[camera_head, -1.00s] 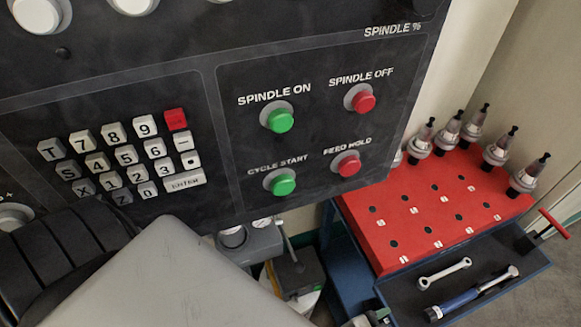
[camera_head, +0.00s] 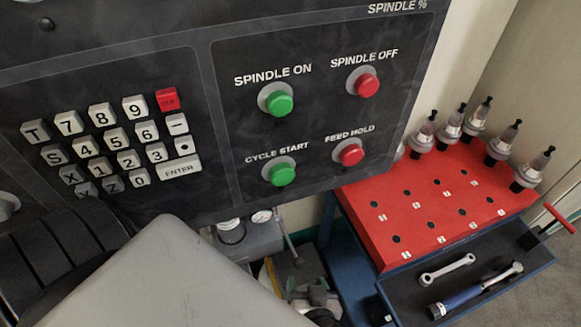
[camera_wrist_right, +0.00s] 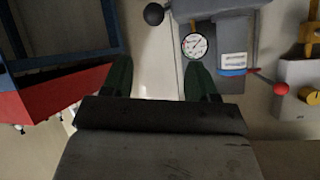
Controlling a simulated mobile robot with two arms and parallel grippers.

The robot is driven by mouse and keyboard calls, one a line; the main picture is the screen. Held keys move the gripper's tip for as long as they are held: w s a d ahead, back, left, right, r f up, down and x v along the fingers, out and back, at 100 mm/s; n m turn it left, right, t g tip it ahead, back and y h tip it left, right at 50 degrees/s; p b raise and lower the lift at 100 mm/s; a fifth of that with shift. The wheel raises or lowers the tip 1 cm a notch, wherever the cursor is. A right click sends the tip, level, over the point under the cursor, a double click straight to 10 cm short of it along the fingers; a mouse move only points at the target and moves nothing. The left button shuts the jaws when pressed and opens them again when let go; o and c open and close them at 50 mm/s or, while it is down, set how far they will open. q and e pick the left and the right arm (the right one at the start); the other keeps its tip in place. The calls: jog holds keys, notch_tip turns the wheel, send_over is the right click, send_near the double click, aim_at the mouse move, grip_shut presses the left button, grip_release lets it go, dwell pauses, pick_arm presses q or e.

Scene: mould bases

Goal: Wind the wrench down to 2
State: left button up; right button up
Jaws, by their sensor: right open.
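The wrench (camera_head: 474,292) with a blue handle and a silver ratchet head lies in the dark open drawer of the cart at the lower right of the head view. Its scale is too small to read. My right gripper (camera_wrist_right: 160,77) is open and empty in the wrist view, its two dark green fingers apart over pale floor. It is apart from the wrench, which I cannot make out in the wrist view. In the head view, my right gripper's fingers cannot be made out clearly at the bottom edge. My left gripper is not in view.
A silver spanner (camera_head: 447,269) lies beside the wrench. The red cart top (camera_head: 425,215) has several holes and tool holders. A control panel (camera_head: 225,125) fills the upper left. A grey unit with a dial gauge (camera_wrist_right: 194,45) and a red-knobbed lever (camera_wrist_right: 282,88) are near my right gripper.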

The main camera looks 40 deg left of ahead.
jog(key=shift+s+a+r+n+y, duration=0.15)
jog(key=shift+a+r+n+y, duration=0.2)
jog(key=shift+a+r+y, duration=0.35)
jog(key=shift+s+a+r+n+y, duration=0.1)
jog(key=shift+a+r+n+y, duration=0.35)
jog(key=shift+r+y, duration=0.35)
jog(key=shift+s+a+r+n+y, duration=0.15)
jog(key=shift+a+r+n+y, duration=0.15)
jog(key=shift+a+r+y, duration=0.45)
jog(key=shift+d+r, duration=0.1)
jog(key=shift+d, duration=0.05)
jog(key=d+f+m+g+h, duration=0.15)
jog(key=d+f+h, duration=0.25)
jog(key=d+f, duration=0.8)
jog(key=d+f+m+g+h, duration=0.15)
jog(key=d+f+h, duration=0.5)
jog(key=f, duration=1.05)
jog(key=s+d+f+m+g+h, duration=0.1)
jog(key=s+d+f+g, duration=0.1)
jog(key=s+d+f, duration=0.4)
jog(key=s+d+f+m+g+h, duration=0.1)
jog(key=s+d+f, duration=0.5)
jog(key=s+d, duration=0.8)
jog(key=shift+d+m+g+h+p, duration=0.45)
jog(key=shift+d+m+g, duration=0.15)
jog(key=shift+d, duration=0.4)
jog(key=shift+s+f, duration=0.1)
